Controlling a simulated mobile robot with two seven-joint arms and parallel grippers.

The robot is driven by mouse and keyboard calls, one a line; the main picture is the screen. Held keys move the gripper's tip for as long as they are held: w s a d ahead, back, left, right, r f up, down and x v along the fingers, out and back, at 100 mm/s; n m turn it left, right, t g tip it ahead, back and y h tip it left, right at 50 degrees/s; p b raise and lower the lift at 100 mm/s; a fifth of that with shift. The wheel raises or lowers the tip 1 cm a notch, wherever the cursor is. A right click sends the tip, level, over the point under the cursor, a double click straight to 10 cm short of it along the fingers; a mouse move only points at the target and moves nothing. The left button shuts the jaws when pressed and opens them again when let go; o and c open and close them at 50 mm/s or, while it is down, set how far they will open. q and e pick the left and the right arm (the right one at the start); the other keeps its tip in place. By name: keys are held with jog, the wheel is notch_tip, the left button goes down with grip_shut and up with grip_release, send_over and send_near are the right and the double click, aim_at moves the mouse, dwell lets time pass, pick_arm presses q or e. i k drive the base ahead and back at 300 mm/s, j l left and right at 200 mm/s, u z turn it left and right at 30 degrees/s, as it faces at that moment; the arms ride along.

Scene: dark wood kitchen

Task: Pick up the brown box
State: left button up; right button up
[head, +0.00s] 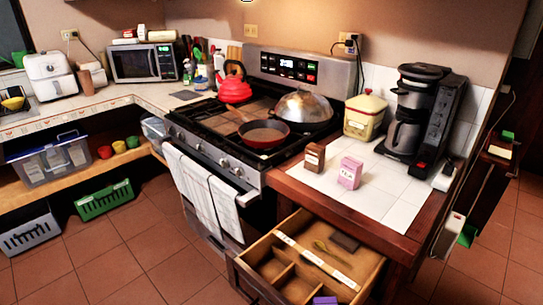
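The brown box (315,157) is a small upright carton. It stands on the white tiled counter (398,211), just right of the stove. A pink box (350,172) with printed lettering stands close to its right and slightly nearer, with a narrow gap between them. Neither of my grippers shows in the head view. Nothing is seen touching the brown box.
An open drawer (283,269) with wooden compartments juts out below the counter. A cream canister (365,116) and a black coffee maker (420,112) stand behind the boxes. The stove holds a red-rimmed pan (264,133) and a red kettle (235,89).

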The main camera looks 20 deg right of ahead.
aim_at(314, 155)
jog(key=i+j+u, duration=0.6)
jog(key=i+u, duration=0.25)
jog(key=i+z, duration=0.3)
jog(key=i, duration=0.25)
jog(key=i+j+z, duration=0.25)
jog(key=i, duration=0.25)
jog(key=i+l+z, duration=0.1)
jog(key=z, duration=0.35)
jog(key=i+z, duration=0.2)
jog(key=z, duration=0.3)
jog(key=i+j+z, duration=0.1)
jog(key=z, duration=0.35)
jog(key=i, duration=0.05)
